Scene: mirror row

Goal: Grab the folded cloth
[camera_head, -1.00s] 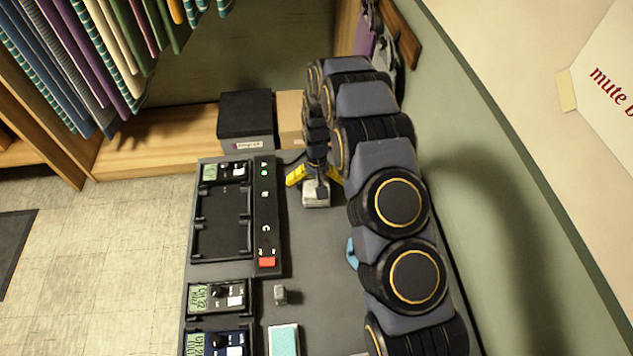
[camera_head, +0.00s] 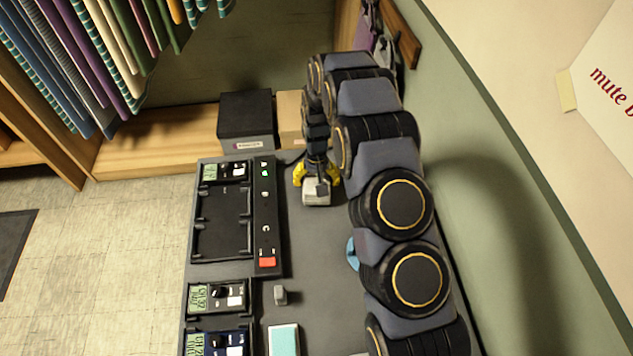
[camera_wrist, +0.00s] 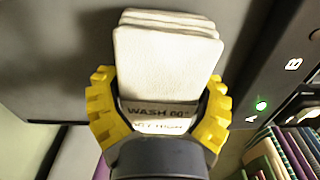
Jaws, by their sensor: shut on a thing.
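The folded cloth (camera_wrist: 168,60) is a white layered stack with a dark band lettered "WASH 60" around it. In the head view the cloth (camera_head: 317,197) is a small pale block on the dark grey tabletop, by the back end of the black charging strip. My gripper (camera_wrist: 158,108) has yellow ribbed fingers, shut on the cloth from both sides near the band. In the head view my gripper (camera_head: 317,174) is over the cloth's far end, partly hidden by my arm. Whether the cloth touches the tabletop is hard to tell.
Left of the cloth is a black dock (camera_head: 224,222) with a lettered strip (camera_head: 266,225) and small display units (camera_head: 217,296). A small grey block (camera_head: 280,294) and a teal-topped item (camera_head: 283,341) lie nearer. A black box (camera_head: 246,120) stands behind. The wall is close on the right.

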